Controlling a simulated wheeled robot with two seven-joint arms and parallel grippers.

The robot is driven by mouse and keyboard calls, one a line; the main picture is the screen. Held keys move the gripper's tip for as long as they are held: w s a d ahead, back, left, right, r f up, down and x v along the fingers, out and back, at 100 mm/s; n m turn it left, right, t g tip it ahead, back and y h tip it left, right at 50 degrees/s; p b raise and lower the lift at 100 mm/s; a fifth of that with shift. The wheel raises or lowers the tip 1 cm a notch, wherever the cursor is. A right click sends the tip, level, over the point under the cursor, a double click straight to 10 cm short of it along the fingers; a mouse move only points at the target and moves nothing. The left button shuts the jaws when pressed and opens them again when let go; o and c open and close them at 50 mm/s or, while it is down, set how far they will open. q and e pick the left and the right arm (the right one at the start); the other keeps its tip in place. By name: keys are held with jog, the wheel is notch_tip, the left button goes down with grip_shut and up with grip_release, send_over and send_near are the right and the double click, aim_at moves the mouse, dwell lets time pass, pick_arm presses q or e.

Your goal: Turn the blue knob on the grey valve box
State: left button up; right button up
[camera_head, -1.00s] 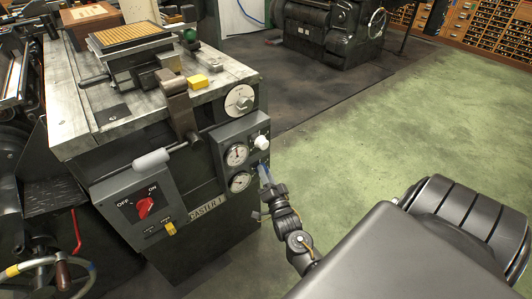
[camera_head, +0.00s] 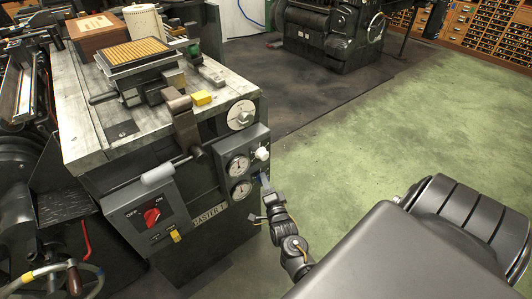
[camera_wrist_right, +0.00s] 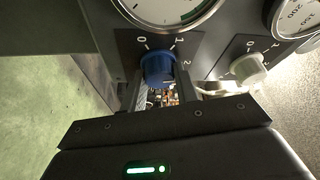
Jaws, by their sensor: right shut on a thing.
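The grey valve box (camera_head: 257,136) is fixed to the right end of the machine and carries two round gauges and a white knob (camera_head: 262,153). In the right wrist view the blue knob (camera_wrist_right: 157,66) sits below a gauge, on a dark plate marked 0, 1 and 2. My right gripper (camera_wrist_right: 158,78) has one finger on each side of the blue knob and is shut on it. In the head view my right gripper (camera_head: 265,183) is at the box's lower right and mostly hides the blue knob. My left gripper is out of view.
The white knob is close beside the gripper in the right wrist view (camera_wrist_right: 252,69). A panel with a red switch (camera_head: 152,216) and a lever with a grey handle (camera_head: 158,174) are to the left. Green floor to the right is clear.

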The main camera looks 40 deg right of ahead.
dwell(0.3)
jog(key=o, duration=1)
jog(key=shift+c, duration=0.2)
